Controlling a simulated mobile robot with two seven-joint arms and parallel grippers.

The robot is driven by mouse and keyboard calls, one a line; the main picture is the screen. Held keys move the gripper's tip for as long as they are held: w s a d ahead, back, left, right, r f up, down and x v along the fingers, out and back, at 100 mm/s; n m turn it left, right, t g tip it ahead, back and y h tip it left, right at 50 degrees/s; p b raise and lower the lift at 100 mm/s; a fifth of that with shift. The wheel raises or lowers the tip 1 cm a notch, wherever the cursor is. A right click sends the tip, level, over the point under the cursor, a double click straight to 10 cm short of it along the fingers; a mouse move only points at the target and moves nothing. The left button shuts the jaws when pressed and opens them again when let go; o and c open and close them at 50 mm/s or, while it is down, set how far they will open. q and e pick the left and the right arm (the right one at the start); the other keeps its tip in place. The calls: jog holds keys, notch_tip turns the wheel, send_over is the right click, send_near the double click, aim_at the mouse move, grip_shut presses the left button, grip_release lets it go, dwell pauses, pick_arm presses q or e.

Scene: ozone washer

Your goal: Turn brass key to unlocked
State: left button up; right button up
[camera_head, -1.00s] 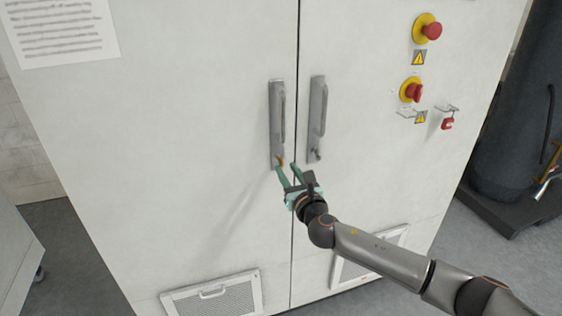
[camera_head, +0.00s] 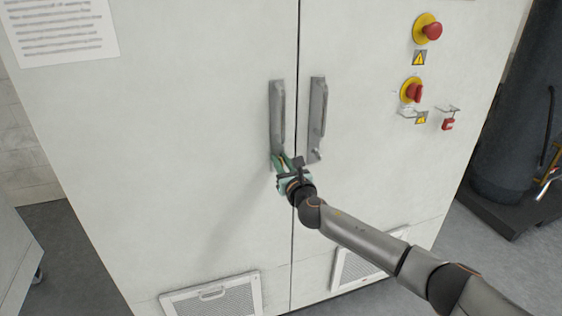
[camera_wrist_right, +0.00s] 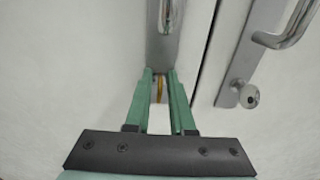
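The brass key (camera_wrist_right: 159,88) shows as a thin gold strip at the bottom of the left door's handle plate (camera_head: 277,110). It is seen nearly edge-on in the right wrist view, so I cannot tell its exact turn. My right gripper (camera_head: 283,161) is at the lower end of that plate. In the right wrist view its two green fingers (camera_wrist_right: 160,82) stand apart, one on each side of the key, with a gap showing between them. In the head view the fingers mostly hide the key. My left gripper is not in view.
The right door's handle (camera_head: 318,110) is close to the right, with a round lock (camera_wrist_right: 249,96) below it. Red emergency knobs (camera_head: 432,32) and a small red padlock-like tag (camera_head: 448,124) are farther right. Vent grilles (camera_head: 212,300) are low on the doors.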

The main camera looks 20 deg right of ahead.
grip_shut()
dwell(0.5)
jog(key=m, duration=0.4)
jog(key=shift+d+f, duration=0.1)
jog(key=m+b, duration=0.1)
jog(key=m, duration=0.3)
jog(key=shift+d, duration=0.1)
jog(key=m, duration=0.5)
jog(key=shift+f, duration=0.15)
jog(key=m, duration=0.4)
jog(key=shift+d+m+b, duration=0.1)
jog(key=shift+m+b, duration=0.25)
jog(key=shift+m, duration=0.05)
jog(key=shift+f, duration=0.1)
